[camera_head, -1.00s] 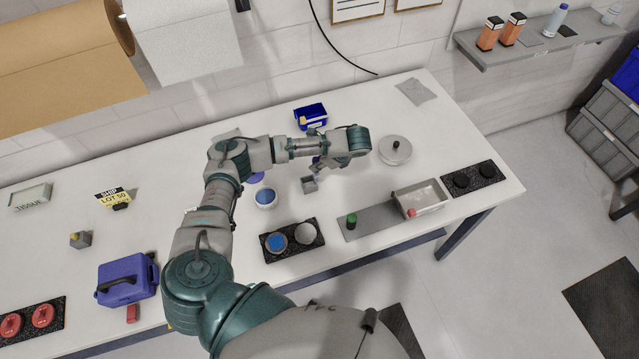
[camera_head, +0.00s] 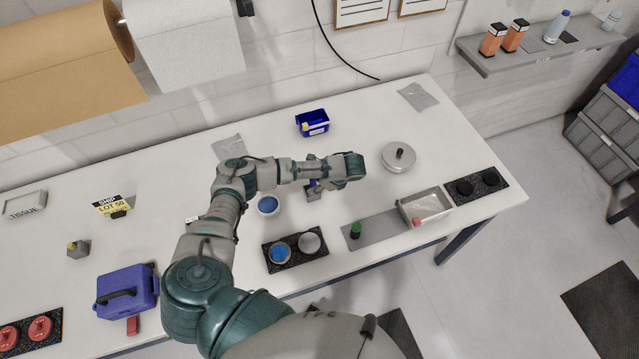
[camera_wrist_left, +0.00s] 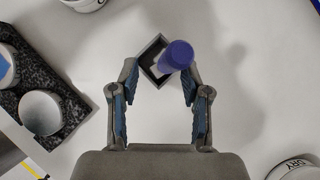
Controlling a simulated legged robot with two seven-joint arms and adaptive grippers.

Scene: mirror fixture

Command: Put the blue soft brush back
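The blue brush's round handle (camera_wrist_left: 178,55) stands tilted over a small square grey holder (camera_wrist_left: 151,68) in the left wrist view. Its lower end appears to be inside the holder; the bristles cannot be made out. In the head view the holder (camera_head: 313,194) stands mid-table, with a little blue showing above it. My left gripper (camera_wrist_left: 158,72) is open above the table. Its fingers are spread wide, with the holder and brush by the fingertips. The handle lies close to the right finger; I cannot tell if they touch. My right gripper is not in view.
A white bowl with blue contents (camera_head: 268,205) and a black tray with two round pieces (camera_head: 277,266) lie near my arm. A blue bin (camera_head: 313,123) stands behind. A lidded silver dish (camera_head: 398,158) and a grey box (camera_head: 425,205) are to the right.

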